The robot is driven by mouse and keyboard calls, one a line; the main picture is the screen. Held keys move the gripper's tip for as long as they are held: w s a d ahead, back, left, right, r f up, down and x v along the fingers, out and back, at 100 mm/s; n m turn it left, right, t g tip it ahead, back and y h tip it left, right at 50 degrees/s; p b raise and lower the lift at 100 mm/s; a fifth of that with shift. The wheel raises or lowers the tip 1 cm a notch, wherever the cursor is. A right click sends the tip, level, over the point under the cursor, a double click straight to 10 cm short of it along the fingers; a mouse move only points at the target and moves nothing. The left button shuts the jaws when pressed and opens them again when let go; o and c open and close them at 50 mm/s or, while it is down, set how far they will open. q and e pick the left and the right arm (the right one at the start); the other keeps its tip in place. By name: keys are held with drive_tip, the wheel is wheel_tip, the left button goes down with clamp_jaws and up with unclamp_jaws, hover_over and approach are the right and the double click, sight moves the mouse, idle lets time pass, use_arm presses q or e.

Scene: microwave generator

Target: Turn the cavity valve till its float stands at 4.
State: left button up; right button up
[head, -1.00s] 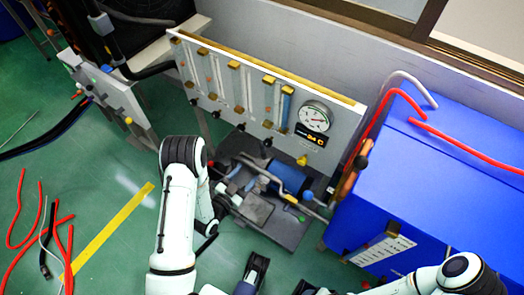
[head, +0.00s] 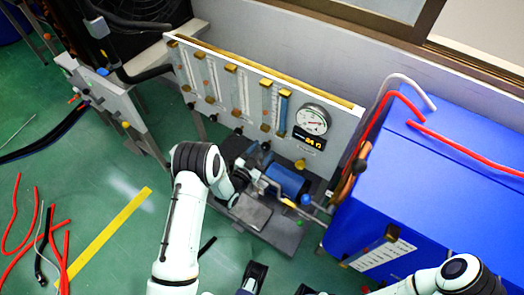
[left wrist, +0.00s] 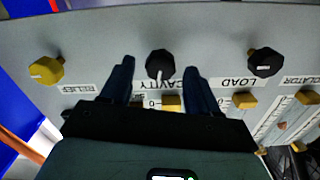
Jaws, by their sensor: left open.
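The cavity valve is a black knob (left wrist: 160,64) with a pale mark, above the upside-down CAVITY label in the left wrist view. My left gripper (left wrist: 159,67) is open, one finger on each side of this knob; whether either finger touches it is unclear. In the head view my left gripper (head: 256,168) is at the lower edge of the white panel (head: 340,125), just below the cavity knob (head: 265,146). The upright flow tubes (head: 267,103) stand above the knobs; the cavity float's reading is too small to tell.
A yellow RELIEF knob (left wrist: 46,69) and a black LOAD knob (left wrist: 265,62) flank the cavity knob. A round gauge (head: 312,120) is on the panel. Pipework and a blue cylinder (head: 287,180) lie below. A blue cabinet (head: 450,190) stands right.

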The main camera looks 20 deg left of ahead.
use_arm(q)
drive_tip(key=shift+w, duration=0.3)
drive_tip(key=c, duration=1.1)
drive_tip(key=shift+o, duration=0.3)
drive_tip(key=shift+f+n+b, duration=0.1)
drive_tip(key=shift+n+b, duration=0.3)
drive_tip(key=shift+b, duration=0.15)
drive_tip(key=o, duration=1)
drive_tip(key=shift+o, duration=0.2)
